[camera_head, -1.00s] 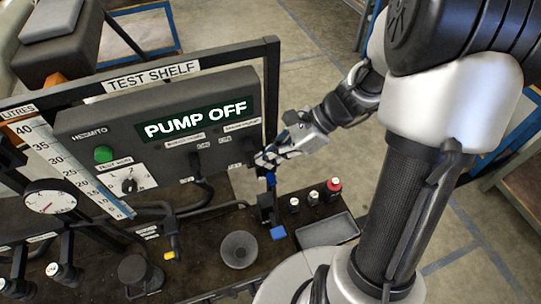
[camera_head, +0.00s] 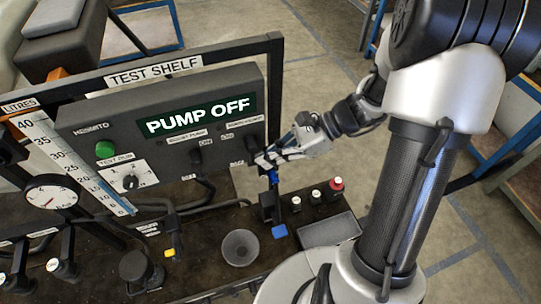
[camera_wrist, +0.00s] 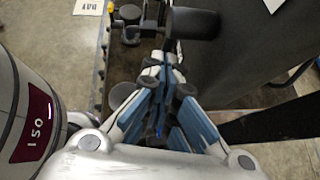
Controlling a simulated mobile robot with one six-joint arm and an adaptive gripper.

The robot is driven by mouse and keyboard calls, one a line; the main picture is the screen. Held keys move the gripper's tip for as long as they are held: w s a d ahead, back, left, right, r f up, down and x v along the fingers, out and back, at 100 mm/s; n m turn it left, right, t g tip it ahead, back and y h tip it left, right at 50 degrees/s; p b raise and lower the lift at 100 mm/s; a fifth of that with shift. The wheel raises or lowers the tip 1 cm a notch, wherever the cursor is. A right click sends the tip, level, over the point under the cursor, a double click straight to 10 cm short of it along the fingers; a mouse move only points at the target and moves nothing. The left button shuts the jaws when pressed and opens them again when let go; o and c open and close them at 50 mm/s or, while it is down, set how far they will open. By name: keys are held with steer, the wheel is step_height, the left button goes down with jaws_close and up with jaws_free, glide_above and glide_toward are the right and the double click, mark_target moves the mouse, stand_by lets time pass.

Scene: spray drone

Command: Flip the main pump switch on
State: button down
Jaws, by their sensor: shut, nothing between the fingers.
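A dark grey control box (camera_head: 90,128) hangs on the test shelf frame, and its display (camera_head: 200,116) reads "PUMP OFF". Two small labels sit below the display, with ON and OFF markings under them. The right-hand switch (camera_head: 250,143) is dark and partly hidden by my fingers, so its position is hard to tell. My gripper (camera_head: 258,160) is shut and empty at the box's lower right corner, just below this switch. In the wrist view, my gripper (camera_wrist: 163,62) points at a dark rounded lever end (camera_wrist: 195,22); I cannot tell whether they touch.
A green button (camera_head: 105,149) and a rotary knob (camera_head: 130,182) are on the box's left. A dark bench below carries a grey funnel (camera_head: 240,247), small bottles (camera_head: 316,197) and a tray (camera_head: 328,230). Open floor lies right of the box.

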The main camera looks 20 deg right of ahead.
steer(key=a+y+p, duration=0.4)
steer(key=a+y, duration=0.1)
steer(key=a, duration=0.2)
steer(key=shift+f+m, duration=0.15)
steer(key=shift+m, duration=0.15)
stand_by(0.7)
steer(key=shift+a, duration=0.15)
stand_by(0.6)
steer(key=s+d+f+b, duration=0.2)
steer(key=d+f, duration=0.5)
steer(key=f, duration=0.3)
steer(key=shift+f, duration=0.4)
steer(key=shift+s, duration=0.1)
